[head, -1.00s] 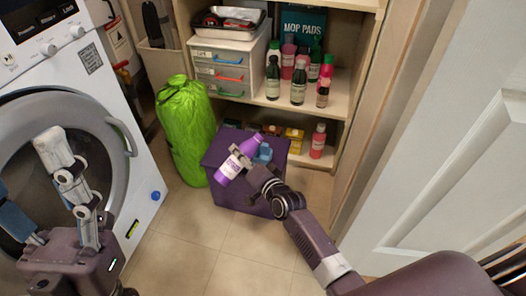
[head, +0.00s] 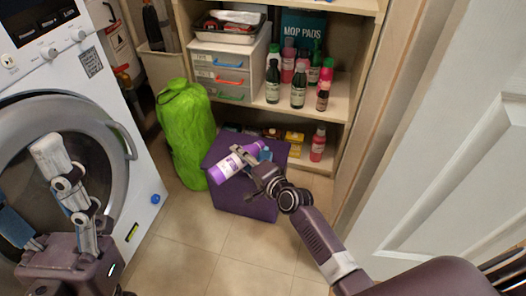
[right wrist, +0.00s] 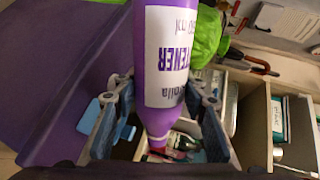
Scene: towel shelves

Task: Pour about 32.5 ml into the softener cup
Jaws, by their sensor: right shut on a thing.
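My right gripper (head: 246,166) is shut on a purple softener bottle (head: 226,167) with a white label. The bottle is tilted close to horizontal, its neck towards the right, just above the blue softener cup (head: 265,154). The cup stands on a purple box (head: 268,207), partly hidden by the gripper. In the right wrist view the bottle (right wrist: 171,55) runs between the fingers and a blue piece (right wrist: 122,131), seemingly the cup, shows beside its neck. No liquid stream can be made out. My left gripper (head: 25,178) is open and empty in front of the washing machine.
A washing machine (head: 122,190) stands at left, with a green bag (head: 186,130) beside it. The shelf unit (head: 342,98) behind holds several bottles (head: 298,84), drawers and a pink bottle (head: 318,143) low down. A white door (head: 440,180) is at right. The floor in front is clear.

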